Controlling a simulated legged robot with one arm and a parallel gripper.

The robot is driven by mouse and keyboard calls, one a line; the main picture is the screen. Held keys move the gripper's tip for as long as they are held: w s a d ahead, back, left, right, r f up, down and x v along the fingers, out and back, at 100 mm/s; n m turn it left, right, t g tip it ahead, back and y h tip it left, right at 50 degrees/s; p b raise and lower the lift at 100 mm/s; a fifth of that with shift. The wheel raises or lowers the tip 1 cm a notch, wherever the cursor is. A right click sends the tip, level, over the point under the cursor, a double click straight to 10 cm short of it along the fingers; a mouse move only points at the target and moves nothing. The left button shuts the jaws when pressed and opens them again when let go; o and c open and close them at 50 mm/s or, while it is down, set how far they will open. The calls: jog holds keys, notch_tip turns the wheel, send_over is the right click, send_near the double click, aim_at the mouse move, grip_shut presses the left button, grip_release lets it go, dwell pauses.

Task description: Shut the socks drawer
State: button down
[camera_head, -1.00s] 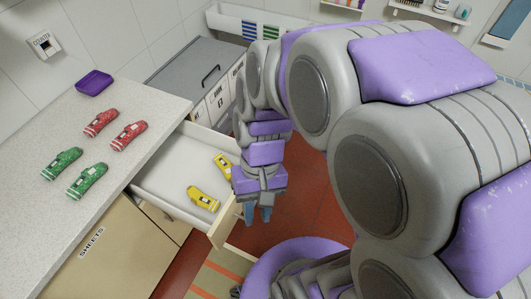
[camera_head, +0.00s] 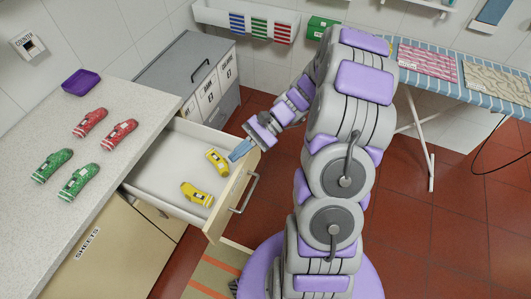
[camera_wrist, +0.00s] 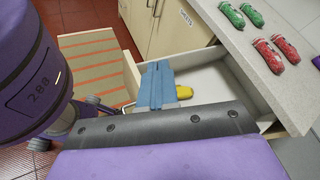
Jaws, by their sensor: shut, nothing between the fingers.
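The open drawer (camera_head: 165,180) juts out from under the counter, with a metal bar handle (camera_head: 245,193) on its wooden front. Two yellow sock bundles (camera_head: 197,194) lie inside it, towards the front. My gripper (camera_head: 240,150) has its blue fingers together and empty, at the drawer's far front corner near the top of the front panel. In the wrist view the shut fingers (camera_wrist: 155,85) cover part of the drawer (camera_wrist: 215,85) and one yellow bundle (camera_wrist: 184,92). Whether the fingers touch the drawer I cannot tell. Any label on its front is hidden.
Red sock bundles (camera_head: 119,134) and green ones (camera_head: 79,182) lie on the counter (camera_head: 125,110) with a purple tray (camera_head: 81,82). A grey cabinet (camera_head: 185,70) stands behind. An ironing board (camera_head: 450,75) is at right.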

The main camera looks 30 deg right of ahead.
jog(key=w+d+f+m+t+y, duration=0.2)
jog(key=w+d+f+m+t, duration=0.2)
jog(key=d+f+m+t, duration=0.6)
jog(key=s+d+f+m+t+h, duration=0.2)
jog(key=d+f+m+t, duration=0.1)
jog(key=d+f, duration=0.45)
jog(key=s+d+f+m+t+h, duration=0.35)
jog(key=d+f, duration=0.25)
jog(key=f, duration=0.2)
jog(key=b, duration=0.3)
send_near(258, 151)
jog(key=shift+g+y, duration=0.35)
jog(key=shift+g, duration=0.1)
jog(key=x, duration=0.5)
jog(key=shift+w+d, duration=0.3)
jog(key=shift+w, duration=0.1)
jog(key=shift+x, duration=0.8)
jog(key=shift+r, duration=0.1)
jog(key=shift+a, duration=0.1)
